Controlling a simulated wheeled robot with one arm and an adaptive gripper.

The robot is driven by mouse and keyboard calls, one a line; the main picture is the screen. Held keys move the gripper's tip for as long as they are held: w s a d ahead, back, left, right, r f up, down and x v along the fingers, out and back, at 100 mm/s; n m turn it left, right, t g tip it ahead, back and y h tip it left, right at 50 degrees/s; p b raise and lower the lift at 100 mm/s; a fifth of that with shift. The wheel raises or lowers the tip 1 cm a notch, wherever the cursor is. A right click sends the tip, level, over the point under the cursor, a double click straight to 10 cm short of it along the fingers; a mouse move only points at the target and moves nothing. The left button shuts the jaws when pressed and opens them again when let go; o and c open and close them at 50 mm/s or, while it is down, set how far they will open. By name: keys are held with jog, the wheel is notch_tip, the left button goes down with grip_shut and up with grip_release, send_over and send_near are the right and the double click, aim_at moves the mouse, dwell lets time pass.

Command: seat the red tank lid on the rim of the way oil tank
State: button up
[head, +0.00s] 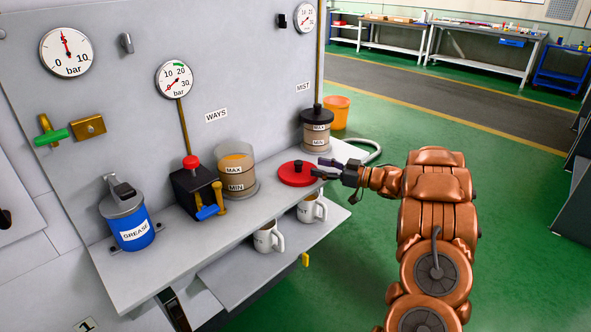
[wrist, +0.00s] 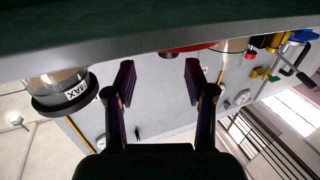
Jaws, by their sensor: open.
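The red tank lid (head: 294,178), a flat disc with a dark knob, lies on the upper shelf, right of the way oil tank. A strip of its red edge shows at the top of the wrist view (wrist: 186,48). The way oil tank (head: 236,177), clear with MAX and MIN bands, stands under the WAYS label. Its top is uncovered and amber shows inside. My gripper (head: 321,168) is open and empty beside the lid's right side, close to its knob. In the wrist view the fingers (wrist: 160,75) stand apart with nothing between them. Whether they touch the lid cannot be told.
The dark-lidded mist tank (head: 316,133) stands behind my gripper. A black box with a red cap (head: 192,165) and the blue grease can (head: 128,222) stand left of the way oil tank. Mugs (head: 268,238) sit on the lower shelf. The grey panel bounds the shelf behind.

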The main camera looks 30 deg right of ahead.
aim_at(298, 162)
jog(key=shift+s+f+y, duration=0.15)
jog(key=shift+s+y, duration=0.1)
jog(key=shift+y, duration=0.15)
jog(key=shift+a, duration=0.2)
jog(key=p+x, duration=0.1)
jog(key=x, duration=0.3)
jog(key=p+x, duration=0.1)
jog(key=x, duration=0.1)
jog(key=shift+w+a+r+p, duration=0.2)
jog(key=shift+a+r+p, duration=0.1)
jog(key=shift+a+r, duration=0.1)
jog(key=shift+w+a+f, duration=0.15)
jog(key=shift+w+a, duration=0.05)
jog(key=shift+w, duration=0.15)
grip_shut()
